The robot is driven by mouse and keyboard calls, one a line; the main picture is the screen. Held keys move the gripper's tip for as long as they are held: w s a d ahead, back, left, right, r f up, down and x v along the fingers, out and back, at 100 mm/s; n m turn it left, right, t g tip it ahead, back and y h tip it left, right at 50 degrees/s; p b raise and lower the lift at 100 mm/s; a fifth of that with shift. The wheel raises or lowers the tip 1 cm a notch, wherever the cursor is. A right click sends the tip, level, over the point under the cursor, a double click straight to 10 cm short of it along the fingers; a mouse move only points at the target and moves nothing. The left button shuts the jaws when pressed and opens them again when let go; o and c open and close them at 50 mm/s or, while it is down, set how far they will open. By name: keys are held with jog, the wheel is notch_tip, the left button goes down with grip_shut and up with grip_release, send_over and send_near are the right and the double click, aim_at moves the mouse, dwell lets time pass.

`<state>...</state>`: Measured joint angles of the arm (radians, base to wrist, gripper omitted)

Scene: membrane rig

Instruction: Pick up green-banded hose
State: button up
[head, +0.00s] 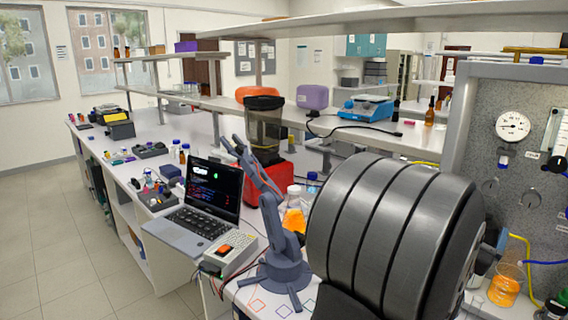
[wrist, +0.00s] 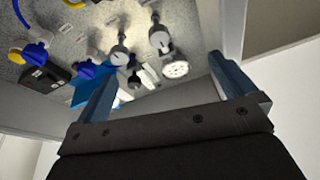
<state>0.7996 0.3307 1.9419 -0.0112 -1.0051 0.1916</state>
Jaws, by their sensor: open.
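I cannot make out a green band on any hose in either view. In the head view the rig panel (head: 485,125) stands at the right, with a yellow hose (head: 526,262) and a blue hose (head: 545,263) low on it. My gripper (wrist: 160,66) is open and empty in the wrist view, its two blue-grey fingers wide apart. Past the fingers the panel (wrist: 95,18) shows tilted, with blue fittings (wrist: 36,53) and a short yellow hose piece (wrist: 18,53) at the left. My gripper does not show in the head view; my large dark arm link covers the right foreground.
A flask of orange liquid (head: 505,287) stands below the panel. A round gauge (head: 513,125) is on the panel. A laptop (head: 205,200), a control box (head: 229,255) and a small blue-grey jointed arm (head: 284,265) stand on the bench. Shelves run above it.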

jog(key=c, duration=1.1)
jog(key=shift+r, duration=0.1)
